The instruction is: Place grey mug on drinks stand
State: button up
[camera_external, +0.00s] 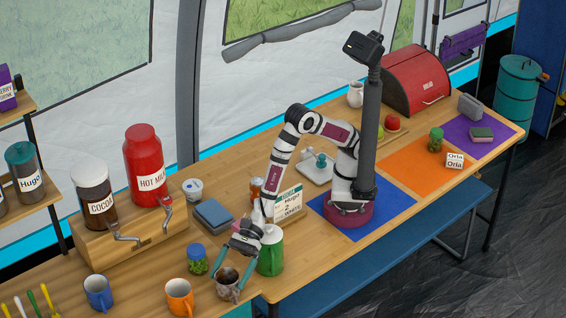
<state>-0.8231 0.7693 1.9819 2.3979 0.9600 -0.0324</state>
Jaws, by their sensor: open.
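A grey-brown mug (228,284) stands near the front edge of the wooden table. My gripper (229,278) reaches down over it with its teal fingers apart, one on each side of the mug. Whether the fingers touch the mug is hard to tell. A wooden stand (150,243) with taps carries a red HOT MILK container (147,165) and a dark COCOA container (97,195) at the left back. It looks like the drinks stand. The space under its taps shows no mug.
A green jug (270,252) stands close right of my gripper, and a blue-lidded jar (197,260) close left. Blue (98,292) and orange (179,297) mugs stand front left. An order card (288,204) and blue box (214,214) are behind.

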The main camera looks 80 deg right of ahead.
jog(key=s+d+r+n+g, duration=0.3)
jog(key=s+d+r+n, duration=0.3)
jog(key=d, duration=0.3)
jog(key=s+d+r+n+g, duration=0.2)
jog(key=s+d+r+n, duration=0.2)
jog(key=s+d+r, duration=0.35)
jog(key=s+d+f+n+h, duration=0.1)
jog(key=s+d+n+h, duration=0.1)
jog(key=d, duration=0.6)
jog(key=s+d+f+n+h, duration=0.1)
jog(key=s+d+n+h, duration=0.1)
jog(key=d+h, duration=0.3)
jog(key=s+d+f+n+h, duration=0.1)
jog(key=s+d+n+h, duration=0.1)
jog(key=d, duration=1.1)
jog(key=shift+f+n+h, duration=0.4)
jog(key=shift+n+h, duration=0.1)
jog(key=shift+h, duration=0.4)
